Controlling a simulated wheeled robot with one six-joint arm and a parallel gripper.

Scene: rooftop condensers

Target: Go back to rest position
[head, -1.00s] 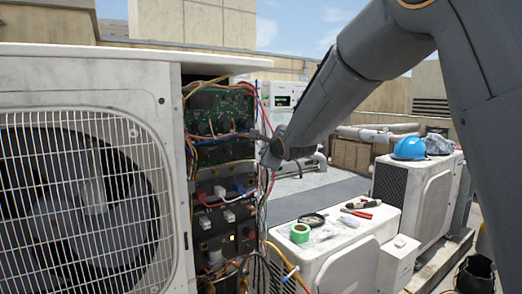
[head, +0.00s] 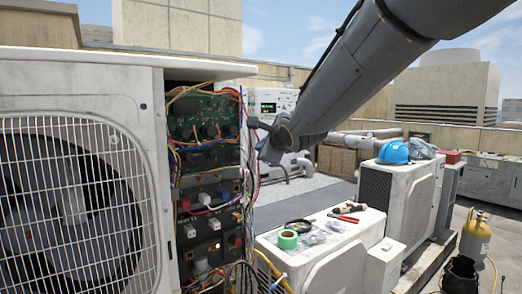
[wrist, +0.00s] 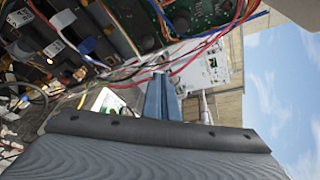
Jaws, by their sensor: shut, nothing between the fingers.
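My arm reaches in from the upper right of the head view. My gripper (head: 254,124) is at its far end, small and partly hidden by the wrist, just right of the open condenser's wiring bay. In the wrist view the two blue-grey fingers (wrist: 162,97) lie side by side, shut with nothing between them. The open condenser (head: 88,78) stands at the left. Its green circuit board (head: 205,128) and loose coloured wires (head: 243,150) are close to the gripper. I cannot tell whether a wire touches it.
A low white unit (head: 325,245) holds green tape (head: 288,239), red-handled pliers (head: 345,219) and other tools. Behind it, another condenser (head: 400,205) carries a blue helmet (head: 394,152). A yellow cylinder (head: 475,238) and black bucket (head: 459,274) stand at the right.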

